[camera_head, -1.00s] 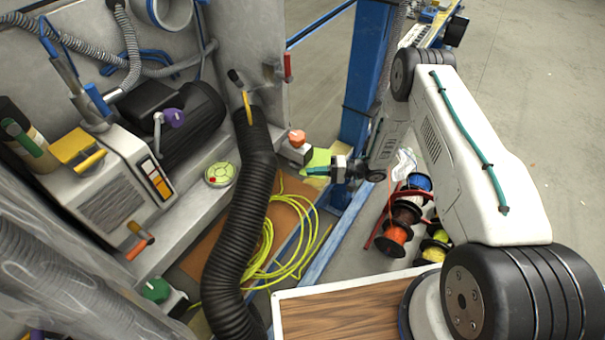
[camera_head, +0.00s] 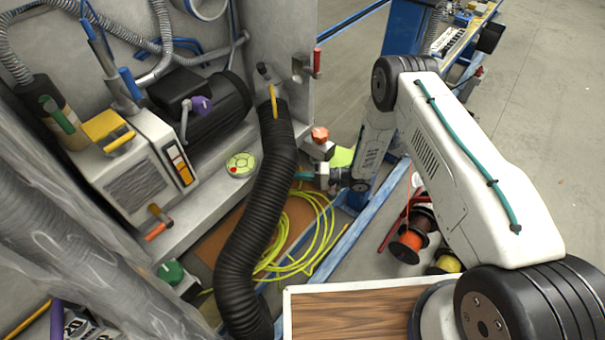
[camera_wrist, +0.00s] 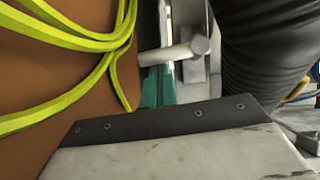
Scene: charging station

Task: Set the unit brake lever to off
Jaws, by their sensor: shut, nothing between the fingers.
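No label tells me which handle is the unit brake lever. A lever with a purple knob (camera_head: 201,104) stands at the black motor (camera_head: 212,110) on the grey unit. A yellow handle (camera_head: 119,142) and an orange-tipped handle (camera_head: 157,230) are at the white box. A red handle (camera_head: 317,62) is on the panel edge, and an orange knob (camera_head: 320,135) sits on a small grey box. My gripper (camera_head: 303,176) is shut and empty, low beside the black hose, below the orange knob. Its teal fingers (camera_wrist: 156,88) show in the wrist view near a pale grey rod (camera_wrist: 174,53); contact is unclear.
The thick black corrugated hose (camera_head: 250,220) stands just left of my gripper. Yellow cable coils (camera_head: 318,243) lie below it. Blue rails (camera_head: 362,228) and cable spools (camera_head: 410,240) are to the right. A green knob (camera_head: 171,272) is at lower left.

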